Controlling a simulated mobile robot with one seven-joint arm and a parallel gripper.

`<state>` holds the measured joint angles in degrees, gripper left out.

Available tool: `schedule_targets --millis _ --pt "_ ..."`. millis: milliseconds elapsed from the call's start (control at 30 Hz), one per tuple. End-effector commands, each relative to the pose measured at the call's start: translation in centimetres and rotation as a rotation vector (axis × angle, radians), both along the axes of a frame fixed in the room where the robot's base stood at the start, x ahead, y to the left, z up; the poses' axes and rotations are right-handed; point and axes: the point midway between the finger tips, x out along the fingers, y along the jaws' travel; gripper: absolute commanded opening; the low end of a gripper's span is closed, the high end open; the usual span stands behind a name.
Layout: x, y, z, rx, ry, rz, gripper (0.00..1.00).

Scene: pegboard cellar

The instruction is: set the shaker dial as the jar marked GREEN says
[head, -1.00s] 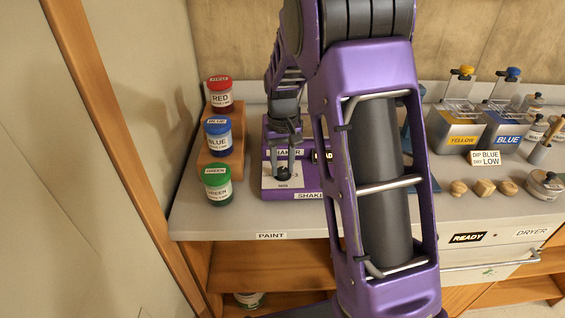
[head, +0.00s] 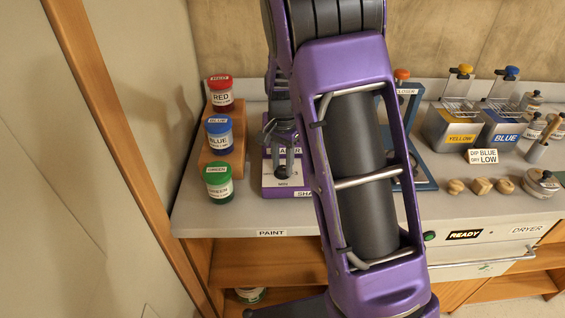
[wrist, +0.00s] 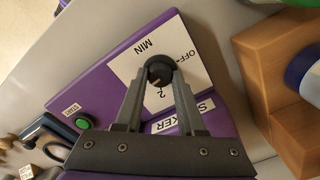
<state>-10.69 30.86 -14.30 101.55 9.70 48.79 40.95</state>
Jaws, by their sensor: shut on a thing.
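My gripper (wrist: 158,78) points down at the plate and is shut on the black dial knob (wrist: 158,68), one finger on each side. In the head view my gripper (head: 281,165) is at the dial too. The dial's setting cannot be read. The GREEN jar (head: 218,183) stands left of the shaker, upright, with a green lid; its small label print is too small to read.
The RED jar (head: 221,96) and BLUE jar (head: 218,137) stand on a wooden stepped rack (head: 236,135) behind the green jar. My arm covers the shaker's right side. Right are the dip tanks (head: 455,135), wooden knobs and the dryer. A wall panel borders the left.

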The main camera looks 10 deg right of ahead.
Motion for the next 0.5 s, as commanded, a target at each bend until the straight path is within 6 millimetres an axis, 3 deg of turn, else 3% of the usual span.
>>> schedule_targets --millis 500 --pt "0.01 0.01 0.02 0.0 0.0 -0.141 0.0"
